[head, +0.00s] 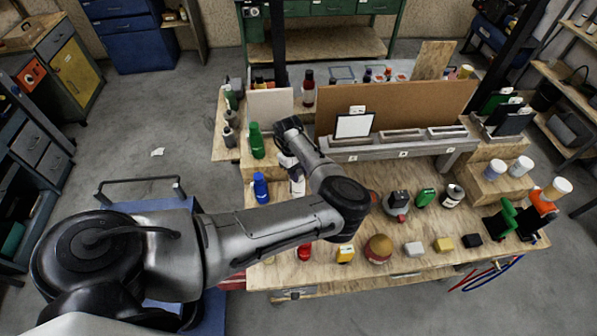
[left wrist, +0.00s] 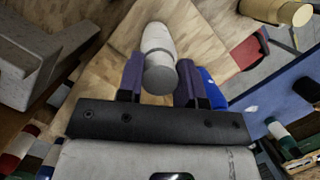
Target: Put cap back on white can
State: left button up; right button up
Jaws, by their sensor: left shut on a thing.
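The white can (left wrist: 156,38) stands on the bench; in the left wrist view it lies in line beyond a grey cap (left wrist: 160,78). In the head view the white can (head: 298,186) shows only partly, behind my left arm. My left gripper (left wrist: 159,84) is shut on the grey cap, with one dark purple finger on each side. The cap looks lined up with the can's narrow top, but I cannot tell whether it is seated. In the head view my left gripper (head: 287,161) is just above the can, and the cap is hidden. My right gripper is not in view.
A blue bottle (head: 261,188) stands close left of the can, and a green bottle (head: 256,141) stands behind it. A red item (head: 304,252) and a yellow item (head: 345,253) are at the bench front. A grey rack (head: 400,150) lies to the right.

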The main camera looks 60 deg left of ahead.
pick_arm(q)
jog(key=shift+p, duration=0.4)
dwell(0.5)
jog(key=o, duration=1.5)
jog(key=shift+r, duration=0.15)
jog(key=shift+r+p, duration=1.5)
jog(key=shift+p, duration=0.2)
jog(key=shift+r+p, duration=2.4)
jog(key=shift+p, duration=0.05)
